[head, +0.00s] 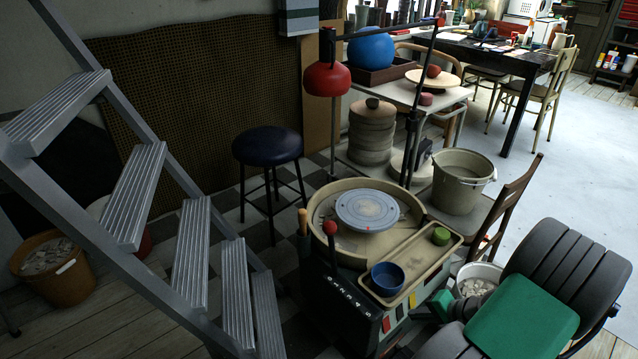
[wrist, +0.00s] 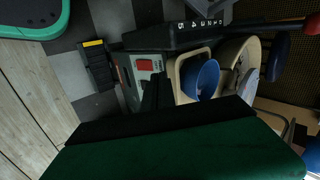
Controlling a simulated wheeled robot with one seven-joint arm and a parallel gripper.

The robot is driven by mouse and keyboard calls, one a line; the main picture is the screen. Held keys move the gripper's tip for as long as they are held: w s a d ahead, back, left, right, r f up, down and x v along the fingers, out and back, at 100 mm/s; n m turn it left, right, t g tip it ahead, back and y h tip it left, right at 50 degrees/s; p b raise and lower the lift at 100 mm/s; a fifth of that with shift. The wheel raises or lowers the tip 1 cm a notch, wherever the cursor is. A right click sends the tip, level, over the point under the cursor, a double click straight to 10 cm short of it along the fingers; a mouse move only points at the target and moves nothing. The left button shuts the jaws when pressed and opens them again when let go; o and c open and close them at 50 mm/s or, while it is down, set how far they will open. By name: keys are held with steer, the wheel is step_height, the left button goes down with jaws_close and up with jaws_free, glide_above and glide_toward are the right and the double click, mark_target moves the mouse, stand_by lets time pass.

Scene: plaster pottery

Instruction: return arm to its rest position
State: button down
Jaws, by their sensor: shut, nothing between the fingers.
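My arm shows at the lower right of the head view, in front of and to the right of the pottery wheel (head: 368,210). My gripper (wrist: 155,92) shows as dark fingers in the wrist view, shut with nothing held. In that view the wheel's control panel, a blue bowl (wrist: 207,78) and the tray (wrist: 187,62) lie beyond the fingers, turned sideways. In the head view the blue bowl (head: 387,278) stands in the tray (head: 408,262) with a green round piece (head: 441,236). The fingertips are hard to make out in the head view.
A white bucket (head: 479,279) sits below. A metal stair (head: 135,190) fills the left, with a dark stool (head: 267,146) behind. The pale floor (head: 585,150) at the right is open.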

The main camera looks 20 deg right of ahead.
steer(key=w+a+r+n+g+p, duration=0.1)
steer(key=w+a+r+n+p, duration=0.15)
steer(key=a+r+p, duration=0.45)
steer(key=w+a+r+n+g+h+p, duration=0.1)
steer(key=w+a+r+n+g+p, duration=0.15)
steer(key=r, duration=0.95)
steer(key=w+a+r+n+g+p, duration=0.1)
steer(key=a+r+n+p, duration=0.25)
steer(key=a+r, duration=0.4)
steer(key=s+a+r+n+p, duration=0.1)
steer(key=s+a+r+p, duration=0.1)
steer(key=a+r+p, duration=0.2)
steer(key=s+a+r+n+h+p, duration=0.1)
steer(key=a+r+p, duration=0.3)
steer(key=r, duration=0.7)
steer(key=s+a+r+n+h+p, duration=0.1)
steer(key=s+a+r+n+p, duration=0.1)
steer(key=r, duration=0.5)
steer(key=shift+s+a+r+n+p, duration=0.15)
steer(key=shift+s+a+n+p, duration=0.25)
steer(key=shift+a+p, duration=0.85)
steer(key=shift+w, duration=0.1)
